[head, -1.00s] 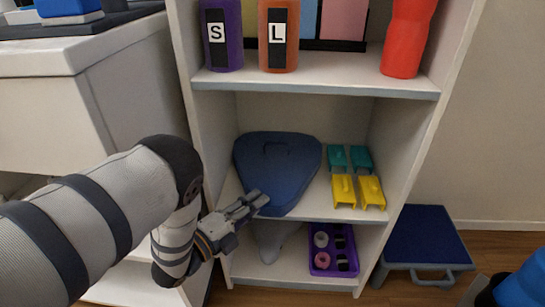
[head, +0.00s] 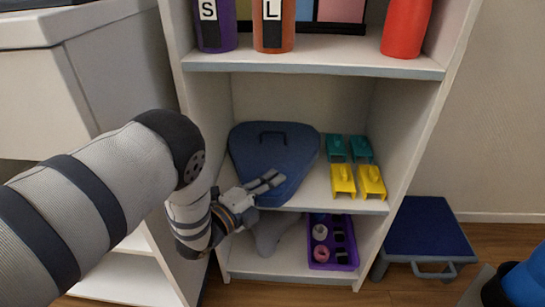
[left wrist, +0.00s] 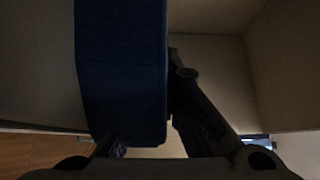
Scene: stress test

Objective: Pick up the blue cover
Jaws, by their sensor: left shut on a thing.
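The blue cover (head: 270,150) is a rounded, triangular lid with a loop handle on top. It is on the middle shelf of the white shelf unit, its narrow end towards the front. My left gripper (head: 272,181) reaches in from the left at the front left edge of the cover and is shut on it. In the left wrist view the cover (left wrist: 122,70) shows as a dark blue slab between the fingers. Whether the cover touches the shelf is not clear. My right gripper is not in view.
Teal pieces (head: 360,149) and yellow pieces (head: 371,181) stand right of the cover. Bottles, including a red one (head: 406,28), stand on the shelf above. A purple tray (head: 344,243) is below. A blue-topped stool (head: 429,229) is on the floor at right.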

